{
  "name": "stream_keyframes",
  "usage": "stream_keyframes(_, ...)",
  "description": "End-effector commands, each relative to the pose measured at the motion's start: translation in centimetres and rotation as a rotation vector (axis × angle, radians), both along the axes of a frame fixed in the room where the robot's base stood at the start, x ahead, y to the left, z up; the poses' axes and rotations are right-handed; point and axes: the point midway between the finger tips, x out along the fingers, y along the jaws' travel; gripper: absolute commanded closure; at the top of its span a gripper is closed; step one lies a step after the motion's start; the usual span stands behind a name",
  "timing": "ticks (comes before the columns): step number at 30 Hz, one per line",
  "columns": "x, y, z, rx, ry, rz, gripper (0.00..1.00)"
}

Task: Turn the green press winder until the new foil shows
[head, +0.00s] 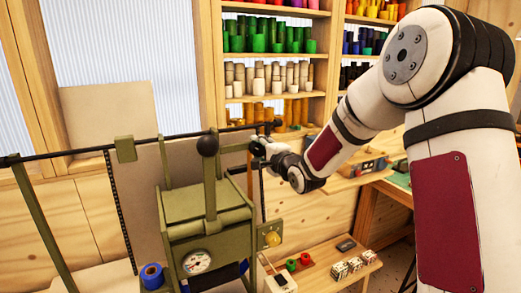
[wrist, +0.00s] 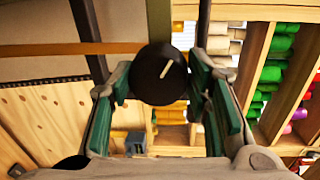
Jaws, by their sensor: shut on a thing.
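The green press (head: 205,222) stands at lower centre in the head view, with a ball-topped lever and a white dial gauge (head: 197,262). In the wrist view a round black knob (wrist: 160,75) with a white pointer line sits between my gripper's (wrist: 162,88) green-padded fingers, which are shut on it from both sides. The pointer slants up to the right. In the head view my gripper (head: 262,150) is at the press's upper right, and the knob is hard to make out there. I cannot tell which foil shows in the press.
A blue roll (head: 152,277) stands left of the press. A yellow knob (head: 272,239) is on its right side. A low wooden bench (head: 325,280) holds small red and green rolls and patterned blocks. Shelves of coloured rolls (head: 268,37) stand behind. A dark rail (head: 75,152) crosses at left.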

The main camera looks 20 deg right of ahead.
Motion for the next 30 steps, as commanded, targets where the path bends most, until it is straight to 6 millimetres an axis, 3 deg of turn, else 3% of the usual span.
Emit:
stream_keyframes(6, 0.0, -0.1, -0.2, -0.001, 0.004, -0.002, 0.84)
stream_keyframes(7, 0.0, -0.1, -0.2, -0.001, 0.004, -0.002, 0.52)
stream_keyframes(9, 0.0, -0.1, -0.2, -0.001, 0.004, -0.002, 0.36)
stream_keyframes(21, -0.4, -0.2, 0.0, -0.003, 0.002, -0.002, 0.36)
stream_keyframes(26, -2.5, -0.7, 0.2, -0.003, 0.002, -0.003, 0.36)
stream_keyframes(30, -5.4, -1.3, 0.4, -0.004, 0.001, -0.003, 0.36)
